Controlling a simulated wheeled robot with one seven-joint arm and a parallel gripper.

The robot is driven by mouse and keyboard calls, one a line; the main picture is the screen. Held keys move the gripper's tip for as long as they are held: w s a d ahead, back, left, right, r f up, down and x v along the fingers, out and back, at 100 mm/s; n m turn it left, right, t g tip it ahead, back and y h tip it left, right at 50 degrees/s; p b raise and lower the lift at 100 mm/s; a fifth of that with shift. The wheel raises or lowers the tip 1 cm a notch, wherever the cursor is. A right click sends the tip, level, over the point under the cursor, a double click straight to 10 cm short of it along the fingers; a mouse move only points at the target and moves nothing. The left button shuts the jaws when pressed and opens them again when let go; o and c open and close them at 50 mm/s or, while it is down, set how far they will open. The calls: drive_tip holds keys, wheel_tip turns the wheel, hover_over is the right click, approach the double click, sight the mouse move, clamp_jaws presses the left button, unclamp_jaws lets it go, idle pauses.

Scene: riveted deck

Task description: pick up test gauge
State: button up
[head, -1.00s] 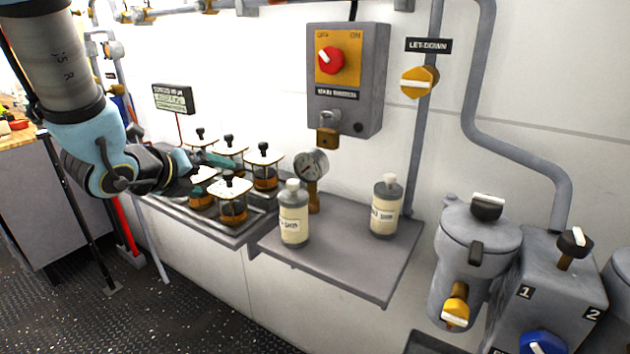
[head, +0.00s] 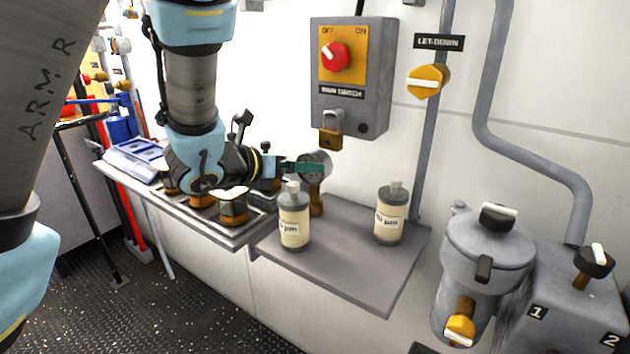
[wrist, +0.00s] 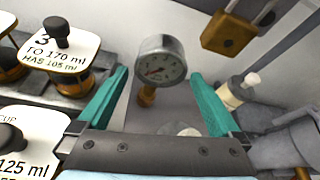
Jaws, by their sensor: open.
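The test gauge (wrist: 162,62) is a round dial in a metal case on a brass stem. In the wrist view it stands upright on the shelf, between and beyond the tips of my gripper's teal fingers. My gripper (wrist: 160,92) is open and empty, with one finger on each side of the gauge's line. In the head view the gauge (head: 318,168) is partly hidden behind my gripper (head: 305,167), which reaches in from the left at dial height. The head view does not show clearly whether the fingers touch it.
Two labelled bottles stand on the grey shelf (head: 345,262): one (head: 294,222) in front of the gauge, one (head: 390,215) to its right. Jars with labelled lids (wrist: 62,50) sit in a rack on the left. A padlock (head: 331,128) hangs from the switch box (head: 350,75) above.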

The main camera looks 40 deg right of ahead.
sight(316, 155)
drive_tip(key=p+x, duration=0.1)
drive_tip(key=x, duration=0.3)
drive_tip(key=shift+d, duration=0.35)
drive_tip(key=c, duration=1.2)
drive_tip(key=shift+c, duration=0.5)
drive_tip(key=shift+r+p, duration=0.1)
drive_tip(key=shift+p, duration=0.2)
